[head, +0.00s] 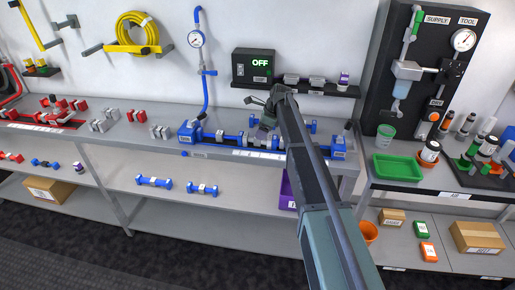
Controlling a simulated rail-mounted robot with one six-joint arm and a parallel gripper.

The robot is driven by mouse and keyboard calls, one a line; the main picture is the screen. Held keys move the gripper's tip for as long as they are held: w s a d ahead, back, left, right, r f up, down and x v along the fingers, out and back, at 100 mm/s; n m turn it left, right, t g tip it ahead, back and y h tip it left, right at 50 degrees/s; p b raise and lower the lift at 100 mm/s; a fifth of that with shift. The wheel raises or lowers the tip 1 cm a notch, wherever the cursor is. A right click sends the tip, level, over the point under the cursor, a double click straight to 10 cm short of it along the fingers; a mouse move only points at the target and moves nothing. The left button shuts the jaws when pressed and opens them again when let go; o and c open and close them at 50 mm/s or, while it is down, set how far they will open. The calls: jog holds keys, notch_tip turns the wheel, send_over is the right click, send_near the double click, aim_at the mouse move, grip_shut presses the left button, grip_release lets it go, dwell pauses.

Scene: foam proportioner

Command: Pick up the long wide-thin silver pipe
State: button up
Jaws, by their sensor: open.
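Several small silver pipe pieces are in the head view. One cluster (104,120) lies on the upper bench at the left, and another silver piece (160,131) lies to its right. More silver pieces (317,81) sit on the black wall shelf. At this size I cannot tell which is the long wide-thin pipe. My gripper (264,122) is over the blue fixture (236,138) on the bench, at the far end of my arm. Its jaws are small and partly hidden by the arm. It is open, and I see nothing held in it.
Blue-ended pieces (153,182) lie on the lower shelf. A red fixture (55,112) stands at left. A blue hose with a gauge (196,39) rises behind the blue fixture. A black supply panel (425,75), a green tray (397,167) and bottles stand at right. The lower shelf's middle is mostly clear.

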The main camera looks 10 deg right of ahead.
jog(key=b+x, duration=0.5)
jog(key=shift+f, duration=0.25)
jog(key=shift+s+r, duration=0.1)
jog(key=shift+r, duration=0.15)
jog(key=c, duration=1.1)
notch_tip(320, 180, up, 20)
jog(key=p, duration=2)
